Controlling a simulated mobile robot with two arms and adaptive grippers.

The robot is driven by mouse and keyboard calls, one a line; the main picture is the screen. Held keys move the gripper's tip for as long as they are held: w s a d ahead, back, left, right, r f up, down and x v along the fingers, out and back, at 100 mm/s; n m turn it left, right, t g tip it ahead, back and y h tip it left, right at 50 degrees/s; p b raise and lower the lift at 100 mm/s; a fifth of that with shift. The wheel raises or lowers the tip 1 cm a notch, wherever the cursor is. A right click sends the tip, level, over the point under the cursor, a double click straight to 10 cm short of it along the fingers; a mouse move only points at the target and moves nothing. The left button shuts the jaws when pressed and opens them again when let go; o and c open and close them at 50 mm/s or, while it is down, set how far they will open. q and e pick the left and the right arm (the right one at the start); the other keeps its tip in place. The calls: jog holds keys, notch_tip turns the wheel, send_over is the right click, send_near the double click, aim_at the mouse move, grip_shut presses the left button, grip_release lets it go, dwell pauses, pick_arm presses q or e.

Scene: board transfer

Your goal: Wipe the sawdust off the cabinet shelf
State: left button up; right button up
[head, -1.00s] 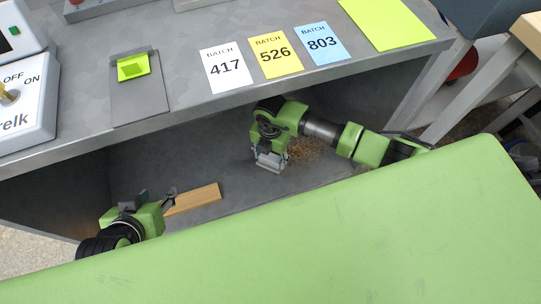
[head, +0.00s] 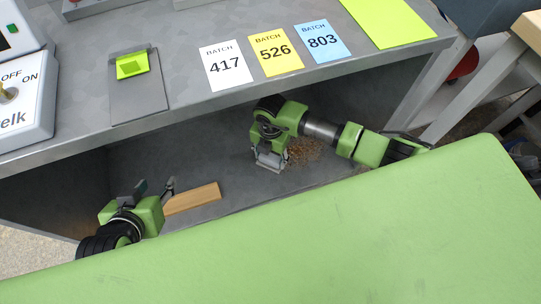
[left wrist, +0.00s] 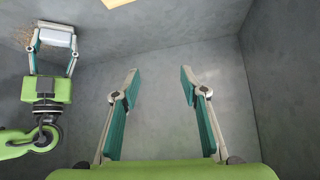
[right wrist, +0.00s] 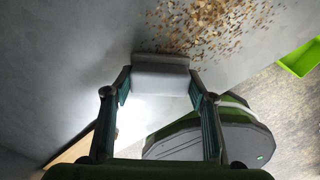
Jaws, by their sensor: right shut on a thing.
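The sawdust (head: 304,151) lies in a loose patch on the grey cabinet shelf (head: 240,185), just right of my right gripper. It also shows in the right wrist view (right wrist: 208,25), just beyond the held block. My right gripper (head: 269,160) is inside the cabinet, shut on a pale grey-white wiping block (right wrist: 160,82). The block is at the near edge of the sawdust; whether it presses on the shelf I cannot tell. My left gripper (left wrist: 160,78) is open and empty, low at the cabinet's left side, beside the wooden board (head: 193,198).
A green panel (head: 360,230) covers the near foreground. Above the cabinet is a worktop (head: 190,75) with batch cards 417 (head: 225,66), 526 (head: 276,53) and 803 (head: 322,42). A bright green bin (right wrist: 301,60) shows in the right wrist view.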

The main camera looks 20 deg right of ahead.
pick_arm(q)
jog(key=shift+w, duration=0.15)
jog(key=shift+w+d+r, duration=0.15)
jog(key=shift+w+r, duration=0.05)
jog(key=shift+r, duration=0.05)
pick_arm(e)
jog(key=shift+f, duration=0.1)
pick_arm(q)
jog(key=shift+w+d+r+t, duration=0.15)
jog(key=shift+w+r+t, duration=0.2)
jog(key=shift+w+t, duration=0.05)
pick_arm(e)
jog(key=shift+f, duration=0.1)
